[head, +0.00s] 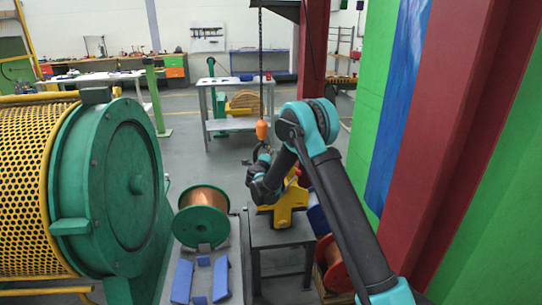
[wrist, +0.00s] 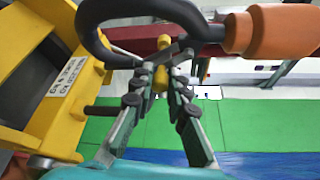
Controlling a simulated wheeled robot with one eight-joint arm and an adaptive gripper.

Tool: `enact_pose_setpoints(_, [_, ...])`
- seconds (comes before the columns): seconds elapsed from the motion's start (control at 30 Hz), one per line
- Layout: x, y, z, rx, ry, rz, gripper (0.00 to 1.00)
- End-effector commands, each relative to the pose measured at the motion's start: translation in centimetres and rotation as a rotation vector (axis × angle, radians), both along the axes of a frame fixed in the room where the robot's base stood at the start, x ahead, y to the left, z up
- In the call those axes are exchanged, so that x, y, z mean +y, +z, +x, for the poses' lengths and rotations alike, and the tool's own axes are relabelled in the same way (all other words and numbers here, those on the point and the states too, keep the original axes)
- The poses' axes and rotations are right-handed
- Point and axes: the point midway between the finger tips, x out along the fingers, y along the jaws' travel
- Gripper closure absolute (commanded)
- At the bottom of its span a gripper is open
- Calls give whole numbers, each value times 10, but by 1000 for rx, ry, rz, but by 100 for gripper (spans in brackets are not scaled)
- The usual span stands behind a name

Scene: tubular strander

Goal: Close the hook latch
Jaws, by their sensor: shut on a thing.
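The dark crane hook (wrist: 92,25) curves across the top of the wrist view, joined to its orange body (wrist: 270,30) on the right. In the head view the orange body (head: 262,130) hangs on a chain. My gripper (wrist: 165,68) is at the hook's opening, its fingers closed on a small yellow piece (wrist: 161,78), which looks like part of the latch. The fingertips partly hide this piece, so I cannot tell whether the latch meets the hook tip. In the head view my arm hides most of the hook.
A yellow device (wrist: 40,115) with a label plate is close on the left in the wrist view. In the head view it (head: 287,205) stands on a grey stand (head: 278,236). A copper spool (head: 201,215) and the green strander (head: 115,185) are to the left.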

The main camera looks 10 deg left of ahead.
Motion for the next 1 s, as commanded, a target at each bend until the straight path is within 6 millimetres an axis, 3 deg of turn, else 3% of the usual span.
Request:
enact_pose_setpoints(0.77, [3, -2, 0, 28, -1, 99, 100])
enact_pose_setpoints(0.8, [3, -2, 0, 28, -1, 98, 81])
enact_pose_setpoints(0.93, [3, -2, 0, 28, -1, 98, 65])
enact_pose_setpoints(1.0, [3, -2, 0, 28, 0, 98, 64])
